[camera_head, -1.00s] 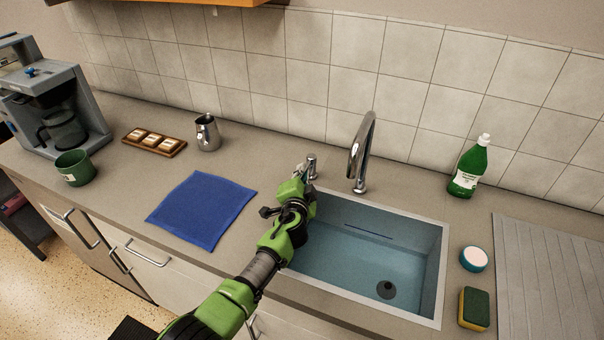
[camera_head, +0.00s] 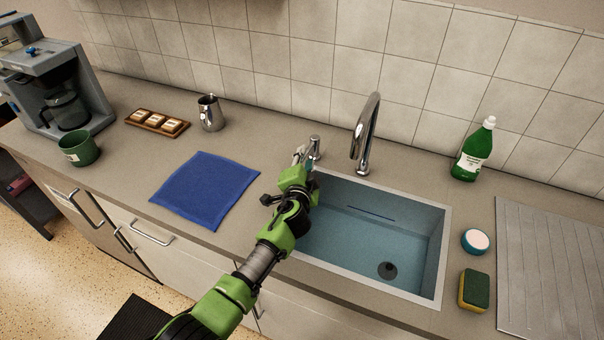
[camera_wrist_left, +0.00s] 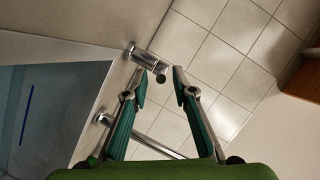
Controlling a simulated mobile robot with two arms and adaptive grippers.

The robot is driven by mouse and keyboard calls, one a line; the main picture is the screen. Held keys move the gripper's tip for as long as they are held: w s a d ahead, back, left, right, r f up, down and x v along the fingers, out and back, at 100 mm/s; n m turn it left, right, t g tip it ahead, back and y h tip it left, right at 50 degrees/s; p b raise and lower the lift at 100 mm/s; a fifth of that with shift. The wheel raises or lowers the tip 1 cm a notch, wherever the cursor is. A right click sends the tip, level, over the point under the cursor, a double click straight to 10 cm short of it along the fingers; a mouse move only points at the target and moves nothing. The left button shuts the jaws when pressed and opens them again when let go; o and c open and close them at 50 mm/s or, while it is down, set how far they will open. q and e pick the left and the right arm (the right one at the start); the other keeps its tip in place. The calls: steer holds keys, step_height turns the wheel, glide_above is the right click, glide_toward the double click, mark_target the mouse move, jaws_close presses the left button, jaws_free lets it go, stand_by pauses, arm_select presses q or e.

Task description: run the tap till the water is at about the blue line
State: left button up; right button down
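The chrome tap spout (camera_head: 368,130) arches at the back of the sink (camera_head: 443,262). Its short lever (camera_head: 315,148) stands to the left of the spout and also shows in the wrist view (camera_wrist_left: 147,57). A dark blue line (camera_head: 371,214) runs along the sink's back wall and appears in the wrist view (camera_wrist_left: 28,108). The drain (camera_head: 387,270) is visible; I see no stream from the spout and cannot tell any water level. My left gripper (camera_head: 302,156) is beside the lever. In the wrist view its fingers (camera_wrist_left: 160,90) are open and empty, with the lever's end just beyond the tips.
A green bottle (camera_head: 473,152), a round white-and-teal item (camera_head: 475,241), a sponge (camera_head: 474,291) and a ribbed drainboard (camera_head: 550,270) are right of the sink. A blue cloth (camera_head: 205,189), metal jug (camera_head: 210,113), green mug (camera_head: 79,148) and coffee machine (camera_head: 60,85) are left.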

arm_select(q)
steer(key=v, duration=0.9)
steer(key=shift+s, duration=0.1)
stand_by(0.3)
